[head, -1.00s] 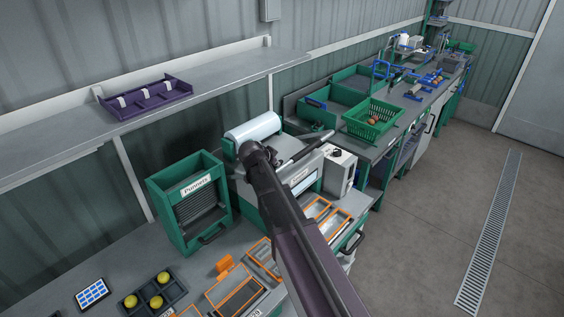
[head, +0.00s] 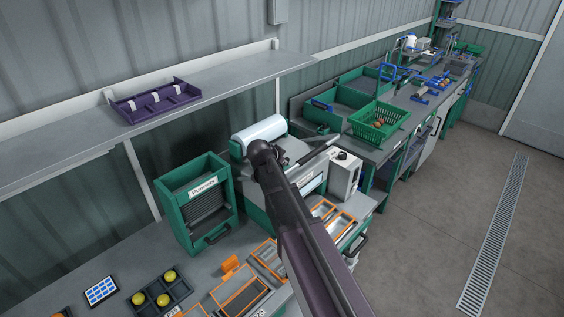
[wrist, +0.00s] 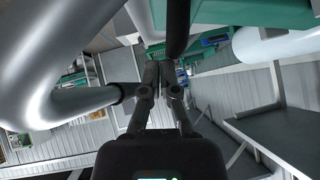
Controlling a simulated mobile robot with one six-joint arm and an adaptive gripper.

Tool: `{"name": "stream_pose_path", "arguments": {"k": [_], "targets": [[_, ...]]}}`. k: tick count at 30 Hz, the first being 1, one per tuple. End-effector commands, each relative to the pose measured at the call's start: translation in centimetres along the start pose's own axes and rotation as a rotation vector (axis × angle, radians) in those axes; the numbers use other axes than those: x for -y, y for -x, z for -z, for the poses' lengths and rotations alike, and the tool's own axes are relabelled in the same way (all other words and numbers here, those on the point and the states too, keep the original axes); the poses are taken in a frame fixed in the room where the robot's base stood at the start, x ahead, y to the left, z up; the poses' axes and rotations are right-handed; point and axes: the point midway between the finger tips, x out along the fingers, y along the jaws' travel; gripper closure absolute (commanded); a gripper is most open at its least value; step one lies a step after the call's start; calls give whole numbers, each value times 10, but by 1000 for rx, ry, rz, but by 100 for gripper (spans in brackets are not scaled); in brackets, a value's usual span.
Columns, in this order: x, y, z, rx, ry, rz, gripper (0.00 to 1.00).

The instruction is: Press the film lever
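In the head view, the film lever (head: 322,149) looks like a slim bar with a dark grip, rising to the right from the grey film machine beside the film roll (head: 258,133). My dark arm reaches up to this machine and hides part of it; my gripper is hidden there. In the wrist view, my gripper (wrist: 159,72) has its fingers together, with nothing seen between them. A dark cylinder (wrist: 178,28) lies just beyond the fingertips, and a thick silver curved tube with a dark end fills the left; contact is unclear. The film roll also shows there (wrist: 280,45).
A green punnet dispenser (head: 198,204) stands left of the machine, and a white box (head: 345,176) right of it. Orange-framed trays (head: 267,262) lie in front. A shelf (head: 225,82) runs along the wall above. The floor at the right is clear.

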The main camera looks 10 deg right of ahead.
Motion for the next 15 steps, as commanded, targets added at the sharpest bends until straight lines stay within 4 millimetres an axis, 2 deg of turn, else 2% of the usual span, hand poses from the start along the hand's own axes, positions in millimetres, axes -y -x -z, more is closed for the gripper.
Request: {"name": "stream_pose_path", "arguments": {"k": [4, 15], "targets": [[0, 12, 14, -1, 0, 1, 100], [-3, 59, 14, -2, 1, 2, 100]]}}
